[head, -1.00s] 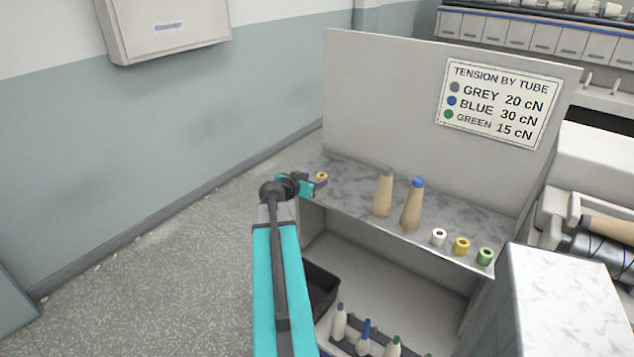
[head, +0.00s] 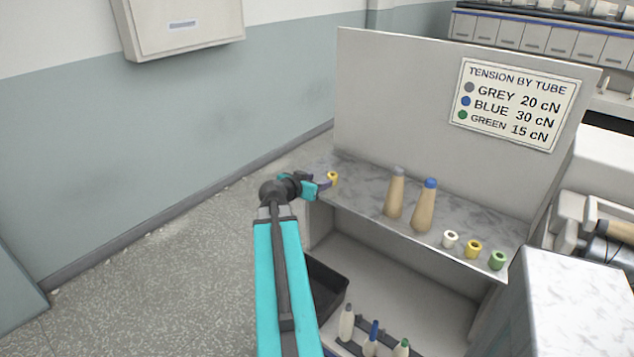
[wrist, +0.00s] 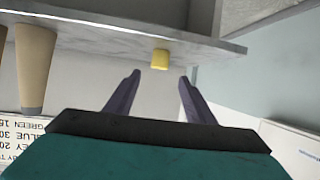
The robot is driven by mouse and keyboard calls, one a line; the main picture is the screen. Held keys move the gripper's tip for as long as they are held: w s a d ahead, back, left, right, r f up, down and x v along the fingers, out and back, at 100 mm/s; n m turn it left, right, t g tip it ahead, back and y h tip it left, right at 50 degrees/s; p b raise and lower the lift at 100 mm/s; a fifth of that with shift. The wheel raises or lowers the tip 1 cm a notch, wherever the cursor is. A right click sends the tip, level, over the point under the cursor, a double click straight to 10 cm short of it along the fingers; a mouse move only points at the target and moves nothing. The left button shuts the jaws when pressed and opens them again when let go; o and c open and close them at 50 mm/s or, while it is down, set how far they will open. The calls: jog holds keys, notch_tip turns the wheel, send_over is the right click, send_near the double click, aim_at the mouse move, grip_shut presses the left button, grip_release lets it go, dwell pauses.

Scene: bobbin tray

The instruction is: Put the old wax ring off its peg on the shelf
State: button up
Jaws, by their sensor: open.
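A small yellow ring (head: 332,178) sits at the far left end of the marbled shelf (head: 355,178). It also shows in the wrist view (wrist: 160,59), resting at the shelf's edge. My gripper (head: 323,181) is beside this ring at the shelf's left end. In the wrist view my gripper (wrist: 159,77) is open, with nothing between its two dark fingers, and the ring lies just beyond the fingertips, apart from them. A white ring (head: 450,239), another yellow ring (head: 473,249) and a green ring (head: 497,260) stand in a row at the shelf's right end. Whether pegs are under them is hidden.
Two tan cones, grey-tipped (head: 394,195) and blue-tipped (head: 424,208), stand mid-shelf. A back panel with a tension sign (head: 514,103) rises behind. Below are a black bin (head: 325,285) and several small bottles (head: 372,338). Open floor lies left.

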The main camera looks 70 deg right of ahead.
jog(key=shift+f, duration=0.1)
jog(key=w+a+f+n+y, duration=0.2)
jog(key=w+a+f, duration=0.2)
jog(key=a+f, duration=0.35)
jog(key=w+a+f+n+t+y, duration=0.1)
jog(key=w+a+f+n+y, duration=0.1)
jog(key=w+a+f, duration=0.45)
jog(key=w+a+f+n+y, duration=0.1)
jog(key=w+a+f+n, duration=0.15)
jog(key=a+f, duration=0.55)
jog(key=a+f+n+y, duration=0.45)
jog(key=a+f, duration=0.95)
jog(key=a, duration=0.5)
jog(key=s+a+f+n+g+y, duration=0.1)
jog(key=s+a+f+n, duration=0.2)
jog(key=a, duration=0.6)
jog(key=s+a+f+n+g+y, duration=0.1)
jog(key=s+a+f+n+g, duration=0.1)
jog(key=s+a+f, duration=0.2)
jog(key=s+a+f+n+g+y, duration=0.2)
jog(key=s+a, duration=0.7)
jog(key=a, duration=0.6)
notch_tip(320, 180, down, 3)
jog(key=shift+r+n, duration=0.2)
jog(key=shift+n, duration=0.6)
